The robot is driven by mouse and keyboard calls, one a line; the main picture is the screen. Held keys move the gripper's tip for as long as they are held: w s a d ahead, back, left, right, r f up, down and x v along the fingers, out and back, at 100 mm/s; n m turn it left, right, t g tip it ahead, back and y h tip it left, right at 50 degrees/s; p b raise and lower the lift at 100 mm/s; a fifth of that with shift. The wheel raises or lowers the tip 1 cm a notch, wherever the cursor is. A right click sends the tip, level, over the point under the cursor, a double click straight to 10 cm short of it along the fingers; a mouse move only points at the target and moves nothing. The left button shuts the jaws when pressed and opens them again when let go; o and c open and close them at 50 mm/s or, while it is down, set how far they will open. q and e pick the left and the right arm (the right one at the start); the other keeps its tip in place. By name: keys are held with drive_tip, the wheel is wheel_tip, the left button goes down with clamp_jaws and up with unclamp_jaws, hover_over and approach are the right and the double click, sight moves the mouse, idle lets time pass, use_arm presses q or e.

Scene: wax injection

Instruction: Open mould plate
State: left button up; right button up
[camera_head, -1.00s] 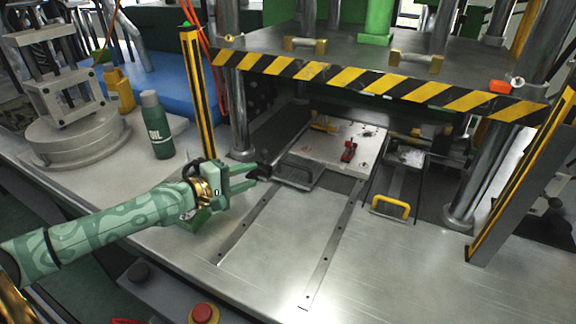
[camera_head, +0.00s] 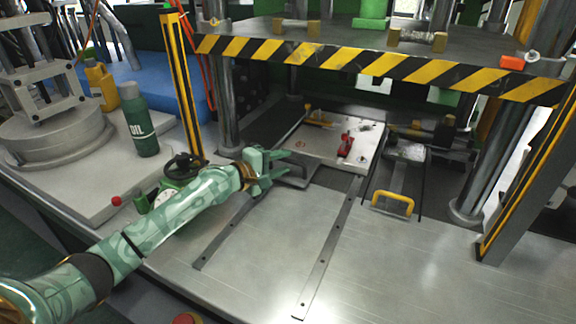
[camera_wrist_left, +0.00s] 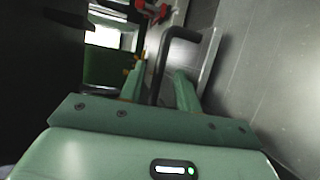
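The mould plate (camera_head: 318,150) is a pale metal slab under the press, with a dark bar handle (camera_head: 298,168) at its front left. A red part (camera_head: 346,144) sits on top of it. My left gripper (camera_head: 284,166) is at this handle. In the left wrist view, the black handle (camera_wrist_left: 160,62) runs between the two green fingers of my left gripper (camera_wrist_left: 160,88). The fingers are apart, with gaps beside the bar, so the gripper looks open around it. The handle's far end is partly hidden by the gripper in the head view. My right gripper is not in view.
A striped press beam (camera_head: 400,72) hangs above the plate, between steel columns. A yellow handle (camera_head: 393,205) is to the right. A green OIL bottle (camera_head: 140,122) and a black handwheel (camera_head: 184,167) are left.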

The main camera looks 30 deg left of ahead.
use_arm(q)
drive_tip(key=shift+x, duration=1)
drive_tip(key=shift+w, duration=0.15)
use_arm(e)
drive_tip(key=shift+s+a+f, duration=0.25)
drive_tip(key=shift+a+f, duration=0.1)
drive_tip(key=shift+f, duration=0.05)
use_arm(q)
drive_tip(key=shift+c, duration=0.3)
